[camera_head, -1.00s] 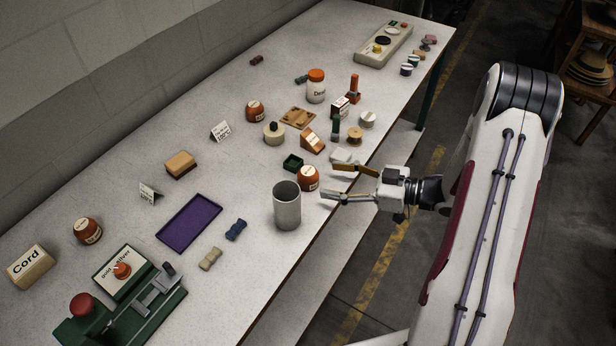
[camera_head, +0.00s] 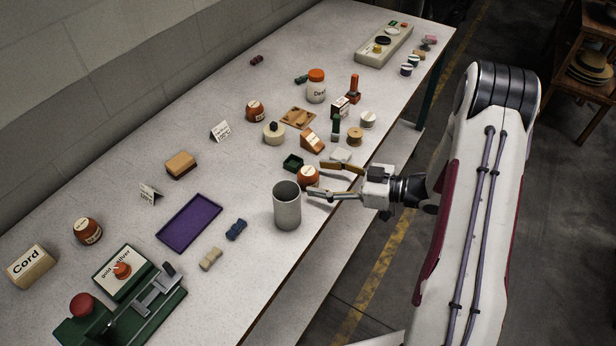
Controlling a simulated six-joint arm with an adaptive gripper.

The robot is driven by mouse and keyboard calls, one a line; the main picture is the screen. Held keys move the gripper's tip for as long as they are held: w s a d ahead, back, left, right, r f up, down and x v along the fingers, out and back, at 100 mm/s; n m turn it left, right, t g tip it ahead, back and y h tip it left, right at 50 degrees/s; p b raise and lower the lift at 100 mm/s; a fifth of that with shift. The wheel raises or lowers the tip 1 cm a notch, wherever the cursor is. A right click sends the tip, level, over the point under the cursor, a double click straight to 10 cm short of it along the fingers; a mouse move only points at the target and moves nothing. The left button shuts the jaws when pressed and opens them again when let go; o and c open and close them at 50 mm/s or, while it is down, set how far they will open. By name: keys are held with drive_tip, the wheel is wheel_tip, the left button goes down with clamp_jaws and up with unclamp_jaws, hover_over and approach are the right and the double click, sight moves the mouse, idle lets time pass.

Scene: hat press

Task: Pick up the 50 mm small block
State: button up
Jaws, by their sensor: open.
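No thing in view carries a readable 50 mm mark, so I cannot tell which is the small block. Candidates are a small tan block (camera_head: 210,259) and a small dark blue block (camera_head: 236,230), lying by the purple tray, and a pale block (camera_head: 341,156) just behind my gripper. My gripper (camera_head: 318,180) is open over the front edge of the table, its fingers pointing left. Its fingertips are at an orange-brown jar (camera_head: 307,175), partly overlapping it; contact cannot be told.
A tall grey cup (camera_head: 287,208) stands close left of the lower finger. A small green box (camera_head: 293,162) and a wooden wedge (camera_head: 312,141) are behind the jar. The purple tray (camera_head: 188,223) and green press (camera_head: 146,308) are farther left.

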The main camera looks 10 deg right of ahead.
sight(318, 178)
drive_tip(key=shift+x, duration=2.2)
drive_tip(key=c, duration=1.3)
